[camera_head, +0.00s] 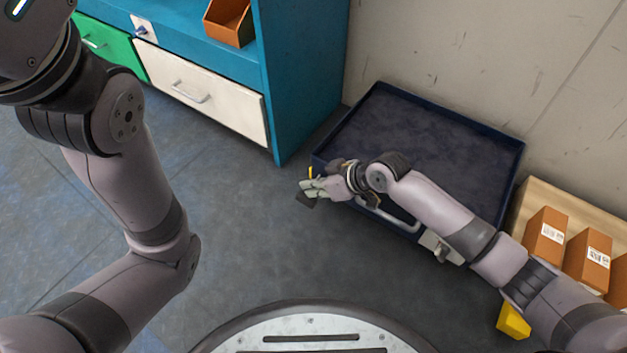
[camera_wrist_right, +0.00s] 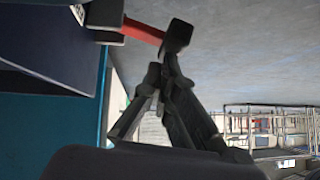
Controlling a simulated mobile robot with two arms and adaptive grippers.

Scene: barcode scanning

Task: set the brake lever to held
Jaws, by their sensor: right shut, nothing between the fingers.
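A red bar (camera_wrist_right: 143,30) with dark ends shows at the top of the right wrist view, beside the dark blue cart; it looks like the brake lever, but I cannot tell its setting. My right gripper (camera_head: 308,190) is at the cart's front left corner in the head view. In the right wrist view, its dark fingers (camera_wrist_right: 165,62) are shut and empty, close to the bar; I cannot tell whether they touch it. The bar is not clearly visible in the head view. My left arm shows at the left, but its gripper is outside the picture.
The dark blue cart (camera_head: 440,128) has an empty flat bed and a grey handle (camera_head: 388,217). A teal cabinet (camera_head: 295,75) stands close to its left. Orange boxes (camera_head: 546,236) stand on a wooden surface at the right. Floor left of my right gripper is clear.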

